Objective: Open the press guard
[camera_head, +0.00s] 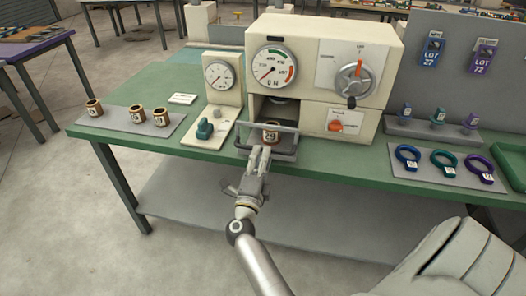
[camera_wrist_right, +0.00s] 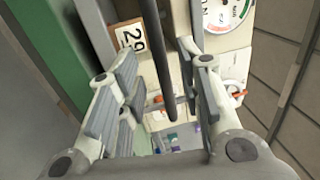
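The press (camera_head: 325,75) is a cream machine with a gauge and a red-and-grey hand wheel. Its guard (camera_head: 291,154) is a grey frame with a bar, low across the front of the press opening. A brown cup labelled 29 (camera_head: 271,135) stands behind it and also shows in the right wrist view (camera_wrist_right: 130,38). My right gripper (camera_head: 260,157) is at the guard's front bar. In the wrist view the fingers (camera_wrist_right: 160,90) are apart, with the dark bar (camera_wrist_right: 167,65) between them; I see no clear contact. My left gripper is not in view.
A smaller gauge unit (camera_head: 222,90) with a teal knob stands left of the press. Several brown cups sit on a grey mat (camera_head: 118,118) at left. Coloured rings lie on a tray (camera_head: 425,176) at right. The green bench edge (camera_head: 340,167) runs below the guard.

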